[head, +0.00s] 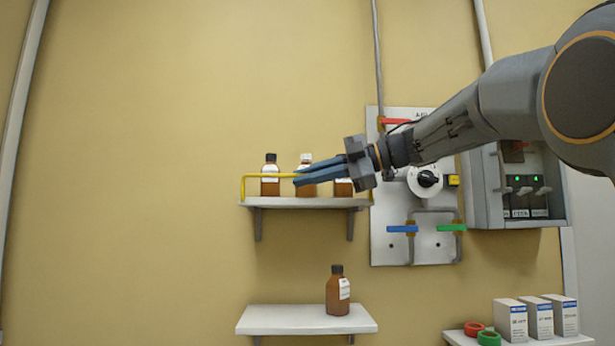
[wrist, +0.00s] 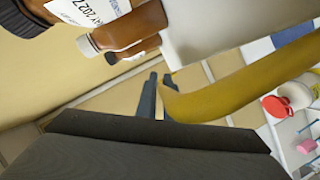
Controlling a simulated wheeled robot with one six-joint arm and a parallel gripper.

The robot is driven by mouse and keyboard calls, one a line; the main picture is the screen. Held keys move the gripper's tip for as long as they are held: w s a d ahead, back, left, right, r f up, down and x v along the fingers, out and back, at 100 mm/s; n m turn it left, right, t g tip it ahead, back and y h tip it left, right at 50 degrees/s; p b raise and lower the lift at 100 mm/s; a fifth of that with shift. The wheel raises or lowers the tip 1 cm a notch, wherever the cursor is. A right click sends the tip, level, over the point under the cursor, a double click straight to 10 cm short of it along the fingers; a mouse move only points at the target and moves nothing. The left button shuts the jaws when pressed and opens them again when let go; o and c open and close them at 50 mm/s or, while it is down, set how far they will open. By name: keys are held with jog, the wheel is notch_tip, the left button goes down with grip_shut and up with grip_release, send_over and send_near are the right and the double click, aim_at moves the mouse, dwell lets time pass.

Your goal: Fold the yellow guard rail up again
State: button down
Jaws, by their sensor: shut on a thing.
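The yellow guard rail (head: 262,175) is on the upper wall shelf (head: 290,203). Its left post stands up from the shelf's left end, and its bar runs level in front of the brown bottles. My gripper (head: 298,174) reaches in from the right and is shut on the rail's bar near the middle. My gripper and arm hide the rail's right part in the head view. In the wrist view the rail (wrist: 240,88) is a thick yellow bar with its end at the fingers (wrist: 158,88).
Brown bottles stand on the upper shelf, one at the left (head: 270,178) and others behind my gripper. A lower shelf (head: 280,320) holds one brown bottle (head: 338,294). A valve panel (head: 390,245) is to the right. White boxes (head: 540,318) stand lower right.

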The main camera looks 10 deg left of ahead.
jog(key=c, duration=1.9)
grip_release()
jog(key=b+v, duration=0.3)
jog(key=v, duration=0.4)
jog(key=shift+d, duration=0.35)
